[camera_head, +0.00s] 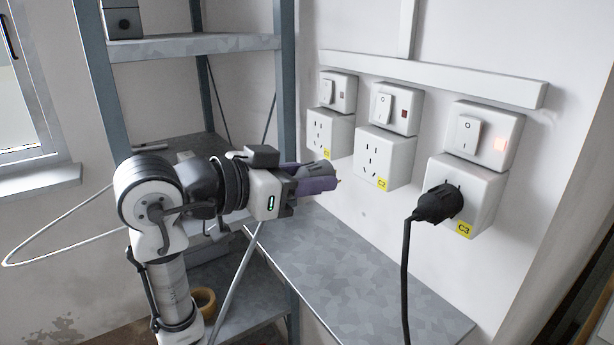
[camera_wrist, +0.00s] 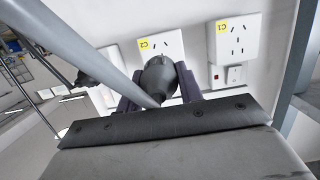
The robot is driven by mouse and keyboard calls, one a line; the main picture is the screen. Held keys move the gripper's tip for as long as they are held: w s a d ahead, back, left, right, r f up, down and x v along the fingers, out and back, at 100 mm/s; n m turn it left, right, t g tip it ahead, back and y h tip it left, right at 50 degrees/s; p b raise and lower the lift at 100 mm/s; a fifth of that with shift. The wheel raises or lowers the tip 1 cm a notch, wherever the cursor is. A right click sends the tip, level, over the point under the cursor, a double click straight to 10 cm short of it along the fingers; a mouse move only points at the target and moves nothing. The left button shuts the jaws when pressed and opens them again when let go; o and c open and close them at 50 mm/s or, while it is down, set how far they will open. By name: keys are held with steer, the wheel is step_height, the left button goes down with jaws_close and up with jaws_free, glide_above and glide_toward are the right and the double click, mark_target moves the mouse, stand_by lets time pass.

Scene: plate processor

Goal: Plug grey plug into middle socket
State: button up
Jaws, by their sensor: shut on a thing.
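My gripper (camera_head: 316,180) has purple fingers and is shut on the grey plug (camera_head: 318,168). The plug also shows between the fingers in the wrist view (camera_wrist: 158,76), its front end toward the wall. The middle socket (camera_head: 385,158), labelled C2, is on the wall to the right of the gripper, with a gap between plug and socket. In the wrist view, the C2 socket (camera_wrist: 168,42) lies behind the plug, which partly covers it. The switch (camera_head: 396,108) above C2 has a dark red, unlit lamp.
The left socket C1 (camera_head: 329,134) is empty. A black plug (camera_head: 438,204) sits in the right socket C3 (camera_head: 484,197), its cord hanging down; the C3 switch lamp is lit. A metal shelf rack (camera_head: 287,90) stands behind my arm. A grey shelf surface (camera_head: 370,275) lies below the sockets.

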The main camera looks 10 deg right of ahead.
mark_target(370, 162)
steer(key=shift+r+x, duration=0.25)
steer(key=shift+x, duration=1.05)
steer(key=shift+r+x, duration=0.25)
steer(key=shift+x, duration=1.05)
steer(key=shift+r+x, duration=0.25)
steer(key=shift+x, duration=1)
steer(key=shift+w+d, duration=0.2)
steer(key=shift+d, duration=0.35)
steer(key=o, duration=1)
